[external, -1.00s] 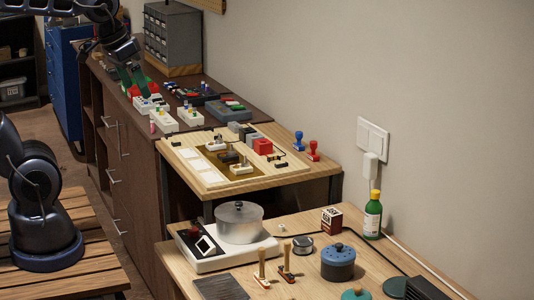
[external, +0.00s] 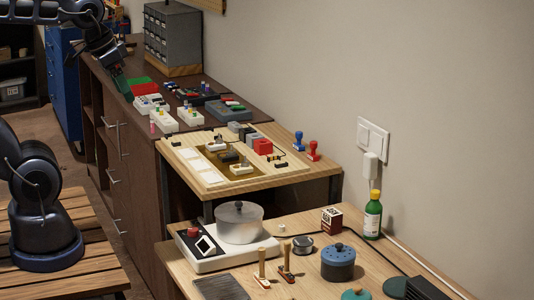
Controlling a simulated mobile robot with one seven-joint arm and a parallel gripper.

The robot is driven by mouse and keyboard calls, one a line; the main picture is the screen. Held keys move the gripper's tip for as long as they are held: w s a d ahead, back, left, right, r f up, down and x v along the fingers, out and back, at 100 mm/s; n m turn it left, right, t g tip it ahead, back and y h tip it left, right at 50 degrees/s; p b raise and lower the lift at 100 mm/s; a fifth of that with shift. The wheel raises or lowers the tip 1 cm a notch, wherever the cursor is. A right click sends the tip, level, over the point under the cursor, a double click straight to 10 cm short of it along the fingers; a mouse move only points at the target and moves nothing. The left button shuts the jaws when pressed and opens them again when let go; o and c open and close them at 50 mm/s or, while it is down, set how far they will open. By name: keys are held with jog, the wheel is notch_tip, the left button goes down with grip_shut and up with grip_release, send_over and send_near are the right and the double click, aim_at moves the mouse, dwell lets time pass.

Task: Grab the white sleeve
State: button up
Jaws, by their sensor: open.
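I cannot tell for sure which thing is the white sleeve. White block-like pieces with small coloured parts stand near my gripper: one (external: 151,103) just below and right of the fingertips, one (external: 163,122) at the front edge, and one (external: 190,117) farther right. Flat white pieces (external: 200,166) lie on the wooden board, well away from my gripper.
A grey drawer unit (external: 174,38) stands behind on the cabinet (external: 256,110). Red and green pads (external: 140,86) lie near my gripper. A pot (external: 239,224) on a white base, a green bottle (external: 372,215) and a blue round container (external: 338,262) stand on the near table.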

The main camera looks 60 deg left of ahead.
jog(key=c, duration=0.5)
jog(key=shift+c, duration=0.2)
jog(key=m+g+h, duration=0.2)
jog(key=m+g, duration=0.2)
jog(key=m, duration=0.8)
send_over(281, 226)
jog(key=a, duration=0.1)
notch_tip(281, 226, down, 33)
jog(key=shift+d+f, duration=0.15)
jog(key=shift+f, duration=2.35)
jog(key=shift+d+f, duration=0.15)
jog(key=shift+f, duration=2.35)
